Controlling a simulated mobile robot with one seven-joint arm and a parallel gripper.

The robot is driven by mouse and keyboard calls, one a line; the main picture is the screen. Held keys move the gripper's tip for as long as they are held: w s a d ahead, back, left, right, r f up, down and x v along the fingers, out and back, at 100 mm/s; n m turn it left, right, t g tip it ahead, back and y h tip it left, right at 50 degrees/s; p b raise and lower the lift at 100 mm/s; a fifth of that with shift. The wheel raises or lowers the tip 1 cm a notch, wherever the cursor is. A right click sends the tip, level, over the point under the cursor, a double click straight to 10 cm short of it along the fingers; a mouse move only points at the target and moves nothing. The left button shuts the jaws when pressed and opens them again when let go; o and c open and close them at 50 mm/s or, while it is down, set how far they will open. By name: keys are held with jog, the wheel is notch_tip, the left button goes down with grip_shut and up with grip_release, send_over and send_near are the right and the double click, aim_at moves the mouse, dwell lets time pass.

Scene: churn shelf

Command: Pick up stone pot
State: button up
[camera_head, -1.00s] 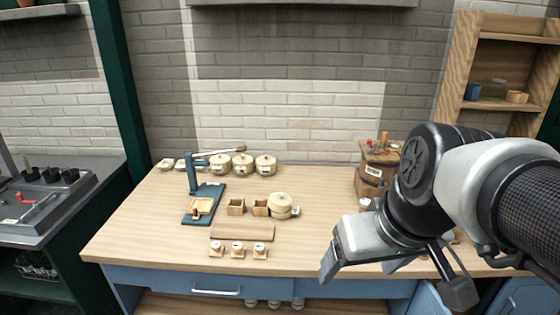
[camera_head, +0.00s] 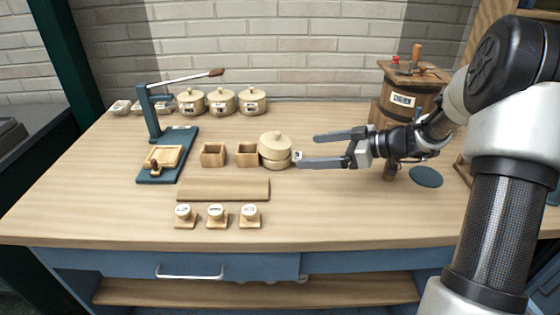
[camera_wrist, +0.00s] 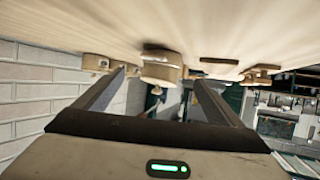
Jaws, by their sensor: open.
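The stone pot (camera_head: 275,146) appears to be the squat round beige vessel with a knobbed lid, standing on the wooden table right of two small wooden boxes. A small label shows at its right side. In the wrist view, which is tilted nearly upside down, the pot (camera_wrist: 161,70) appears between and beyond the fingers. My gripper (camera_head: 310,151) is open and empty, its two fingers level and pointing left at the pot. The nearer fingertip is close to the pot's right side; I cannot tell whether it touches.
Two wooden boxes (camera_head: 228,153) stand left of the pot. Three lidded pots (camera_head: 221,102) are at the back. A teal press (camera_head: 165,150) stands left. A wooden board (camera_head: 222,189) and three small stamps (camera_head: 216,216) lie in front. A barrel churn (camera_head: 408,97) stands behind my arm.

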aim_at(284, 155)
jog(key=x, duration=0.5)
jog(key=shift+s+f+b+x, duration=0.15)
jog(key=shift+b+x, duration=0.1)
jog(key=shift+x, duration=1.1)
jog(key=shift+s+f+b+x, duration=0.15)
jog(key=shift+b+x, duration=0.1)
jog(key=shift+x, duration=1.1)
jog(key=shift+r, duration=0.1)
jog(key=c, duration=1.2)
